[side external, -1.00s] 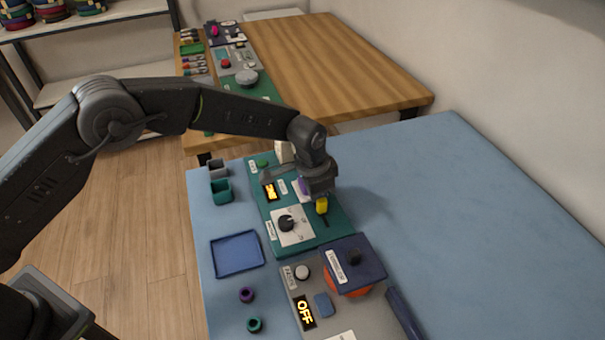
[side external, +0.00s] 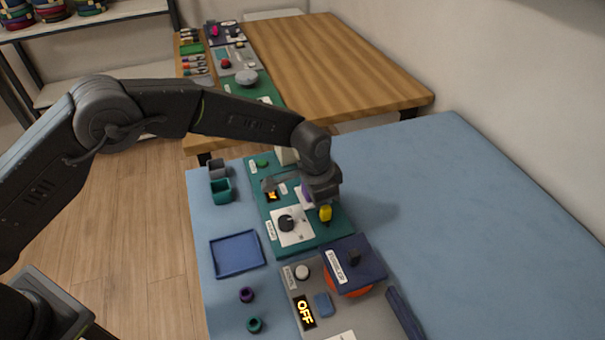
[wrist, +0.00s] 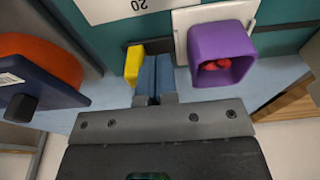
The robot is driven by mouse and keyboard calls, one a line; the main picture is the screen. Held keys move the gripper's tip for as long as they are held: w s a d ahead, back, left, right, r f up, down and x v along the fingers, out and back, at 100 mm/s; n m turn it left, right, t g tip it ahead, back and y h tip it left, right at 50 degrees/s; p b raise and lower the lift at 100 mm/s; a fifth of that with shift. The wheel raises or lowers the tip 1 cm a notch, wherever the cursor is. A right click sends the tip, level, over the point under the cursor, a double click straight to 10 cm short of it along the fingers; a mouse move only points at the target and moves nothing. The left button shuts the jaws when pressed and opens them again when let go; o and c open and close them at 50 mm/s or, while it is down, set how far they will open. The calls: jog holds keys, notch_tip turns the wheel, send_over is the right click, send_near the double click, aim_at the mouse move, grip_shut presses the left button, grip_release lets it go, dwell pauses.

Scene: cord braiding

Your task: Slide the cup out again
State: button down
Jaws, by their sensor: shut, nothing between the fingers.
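The purple cup (wrist: 222,52), with small red pieces inside, sits by a white plate (wrist: 184,25) on the teal panel (side external: 318,238). In the side view the cup (side external: 307,196) is mostly hidden behind my gripper. A yellow slider knob (side external: 325,213) stands on the panel; it also shows in the wrist view (wrist: 134,64). My gripper (wrist: 155,72) is shut and empty, its blue fingers between the knob and the cup, right beside the knob. I cannot tell whether they touch it. In the side view my gripper (side external: 320,201) is low over the panel.
A grey panel (side external: 300,272) with an OFF display (side external: 305,312) and a navy plate (side external: 354,262) over an orange round part is nearer the camera. A blue tray (side external: 237,252) lies left. The blue table (side external: 440,200) is clear on the right.

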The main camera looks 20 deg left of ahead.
jog(key=shift+w+a, duration=0.4)
jog(key=shift+r, duration=0.15)
notch_tip(320, 180, up, 11)
dwell(0.6)
dwell(0.4)
